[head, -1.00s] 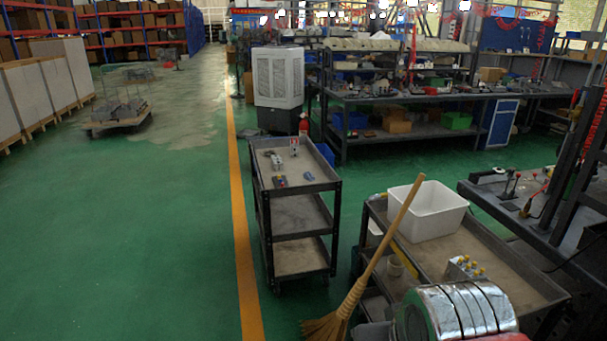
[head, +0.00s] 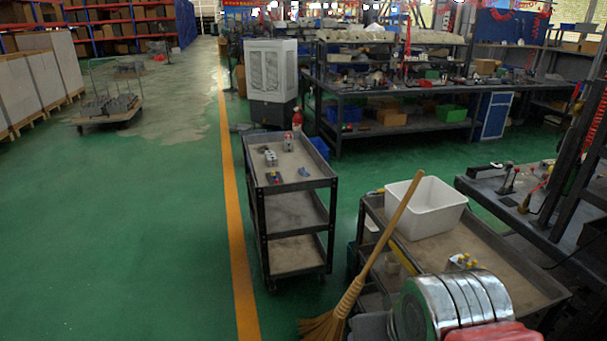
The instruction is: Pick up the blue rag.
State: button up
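A small blue item (head: 305,172), which may be the blue rag, lies on the top shelf of the dark three-tier cart (head: 292,182) in the middle of the head view. It is near the right front of that shelf and too small to make out its folds. My gripper is not in view, so whether it is open or shut does not show.
Small grey-and-red parts (head: 270,158) share the cart top. A broom (head: 385,245) leans by a second cart (head: 484,254) with a white bin (head: 425,207). Silver rolls (head: 465,300) and a red object fill the lower right. Green floor (head: 130,230) is open at left.

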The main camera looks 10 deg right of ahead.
aim_at(302, 172)
jog(key=k, duration=0.65)
jog(key=u, duration=0.45)
jog(key=i, duration=0.9)
jog(key=u, duration=0.55)
jog(key=i, duration=0.8)
jog(key=u, duration=0.4)
jog(key=i, duration=1.7)
jog(key=z, duration=0.05)
